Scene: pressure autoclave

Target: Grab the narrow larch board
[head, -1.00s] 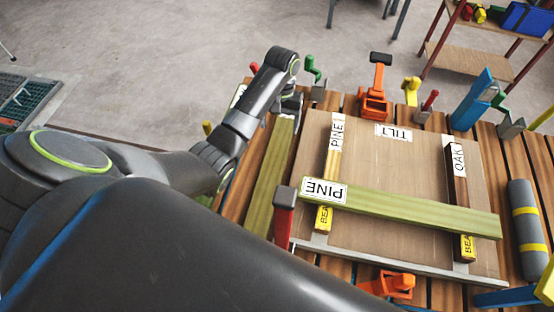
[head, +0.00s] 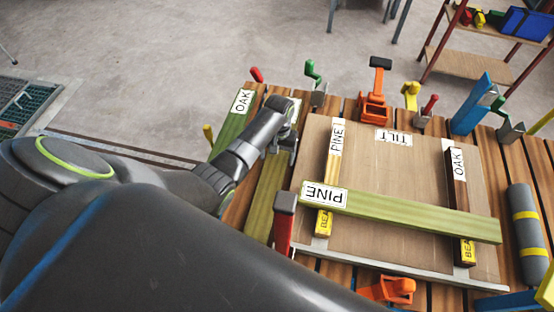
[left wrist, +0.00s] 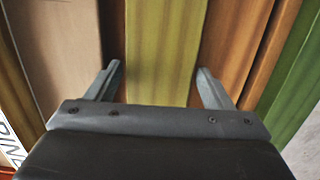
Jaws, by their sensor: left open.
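A yellow-green board (head: 265,207) lies lengthwise on the slatted bench, left of the brown panel; no label on it is visible, so I cannot confirm that it is the larch one. My left gripper (head: 285,147) is over this board's far part and hides some of it. In the left wrist view the open fingers (left wrist: 159,72) stand one on each side of the same board (left wrist: 165,45), with nothing gripped. A green board (head: 232,125) labelled OAK lies further left. My right gripper is not in view.
A green board (head: 420,212) labelled PINE lies across two narrow strips on the brown panel (head: 395,170). A red post (head: 284,225) stands close to the yellow-green board's near part. Coloured clamps, including an orange one (head: 374,100), line the bench's far edge.

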